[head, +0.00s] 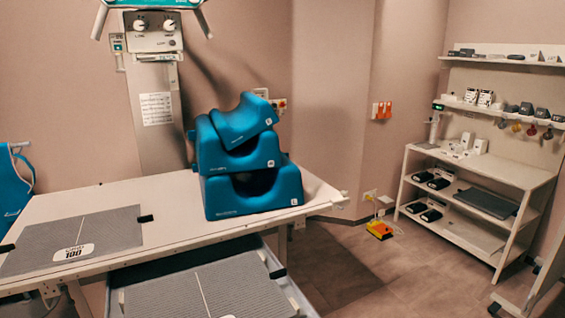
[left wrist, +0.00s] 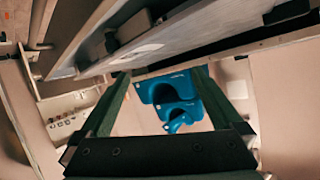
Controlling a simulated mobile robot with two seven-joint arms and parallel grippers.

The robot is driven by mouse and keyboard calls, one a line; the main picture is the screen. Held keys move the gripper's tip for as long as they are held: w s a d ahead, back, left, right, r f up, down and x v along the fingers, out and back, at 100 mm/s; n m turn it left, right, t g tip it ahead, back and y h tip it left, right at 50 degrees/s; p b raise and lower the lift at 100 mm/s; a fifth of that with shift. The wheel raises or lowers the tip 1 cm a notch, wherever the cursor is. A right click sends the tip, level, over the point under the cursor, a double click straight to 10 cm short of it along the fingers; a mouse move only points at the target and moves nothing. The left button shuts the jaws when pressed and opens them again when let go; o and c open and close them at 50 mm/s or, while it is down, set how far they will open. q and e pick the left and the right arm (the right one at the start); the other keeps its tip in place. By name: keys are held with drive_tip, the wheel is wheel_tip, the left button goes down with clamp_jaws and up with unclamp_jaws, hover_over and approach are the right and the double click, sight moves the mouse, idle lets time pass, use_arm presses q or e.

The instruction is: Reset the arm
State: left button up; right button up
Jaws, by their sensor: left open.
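My left gripper (left wrist: 161,76) shows in the left wrist view, with its two dark green fingers spread wide apart. Nothing is held between the fingers. A stack of blue foam positioning blocks (left wrist: 163,92) appears beyond the fingers, apart from them. That view is turned over, with the table underside at the top. In the head view the blue blocks (head: 245,200) stand stacked on the far right end of the white table. Neither arm nor gripper shows in the head view. My right gripper is out of sight in both views.
The white table (head: 170,200) carries a grey plate (head: 75,240) at left. An open drawer (head: 215,290) below holds a similar panel. Shelves (head: 480,172) with small devices stand at the right wall. An orange-yellow device (head: 380,230) lies on otherwise open floor between them.

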use_arm(q)
drive_tip(key=s+d+f+g, duration=0.2)
drive_tip(key=s+d+f, duration=0.2)
drive_tip(key=s, duration=0.8)
drive_tip(key=s+d+f+n+g+h, duration=0.1)
drive_tip(key=s+d+f, duration=0.3)
drive_tip(key=s, duration=0.8)
drive_tip(key=shift+f+g, duration=0.4)
drive_tip(key=shift+f, duration=0.4)
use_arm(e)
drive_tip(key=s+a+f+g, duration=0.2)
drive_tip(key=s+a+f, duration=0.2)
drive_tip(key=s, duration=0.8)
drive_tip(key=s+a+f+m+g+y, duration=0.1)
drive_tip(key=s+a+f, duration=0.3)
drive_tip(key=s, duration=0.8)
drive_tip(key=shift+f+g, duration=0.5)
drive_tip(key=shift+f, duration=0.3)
use_arm(q)
drive_tip(key=shift+s, duration=0.1)
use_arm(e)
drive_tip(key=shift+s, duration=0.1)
